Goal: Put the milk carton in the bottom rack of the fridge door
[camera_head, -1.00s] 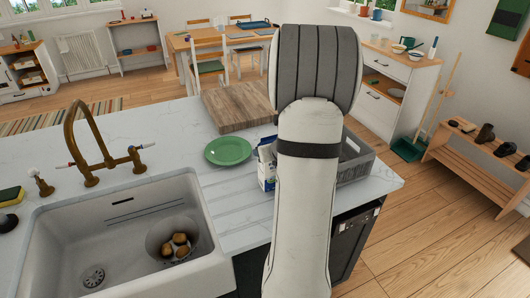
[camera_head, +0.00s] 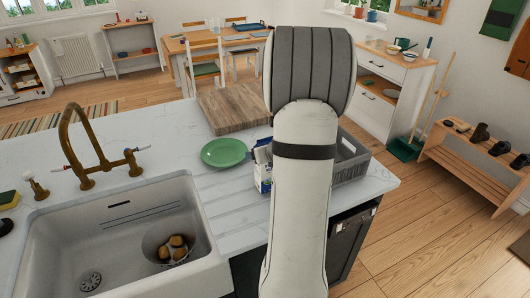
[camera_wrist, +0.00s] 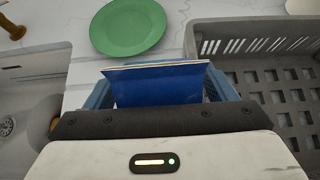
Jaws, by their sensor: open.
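The milk carton (camera_head: 263,172), white and blue, stands on the white counter beside the green plate, partly hidden behind my arm in the head view. In the wrist view the carton (camera_wrist: 157,86) shows a blue face and a pale top edge between the two light-blue fingers of my gripper (camera_wrist: 160,92). The fingers are open, one on each side of it; I cannot tell whether they touch it. My gripper is hidden behind my arm in the head view. The fridge and its door racks are not in view.
A grey slotted crate (camera_head: 349,167) stands close to the right of the carton. The green plate (camera_head: 224,152) lies to its left, and a wooden board (camera_head: 235,108) lies behind. A sink (camera_head: 120,235) with a brass tap is at the left.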

